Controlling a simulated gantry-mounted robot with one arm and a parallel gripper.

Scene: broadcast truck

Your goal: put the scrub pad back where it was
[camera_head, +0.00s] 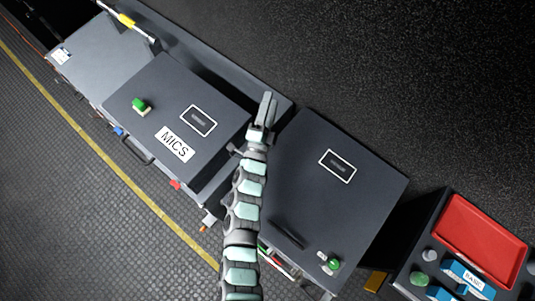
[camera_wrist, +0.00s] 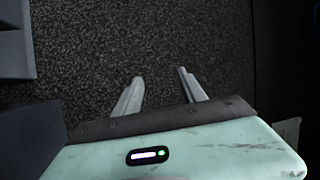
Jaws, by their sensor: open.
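I cannot be sure which thing is the scrub pad. A small green block with a pale edge (camera_head: 140,105) lies on the lid of the dark case labelled MICS (camera_head: 215,150), and it may be the pad. My gripper (camera_head: 268,106) is up and to the right of this block, near the gap between the MICS case and the dark case to its right. In the wrist view my gripper (camera_wrist: 162,88) is open, with nothing between its fingers and dark speckled floor or wall covering beyond them.
The right-hand dark case (camera_head: 365,205) carries a small round green item (camera_head: 334,264) and a black bar (camera_head: 287,233). At lower right are a red tray (camera_head: 455,212), a rounded green item (camera_head: 419,279) and blue labelled items (camera_head: 467,276). A grey case (camera_head: 95,55) stands at upper left.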

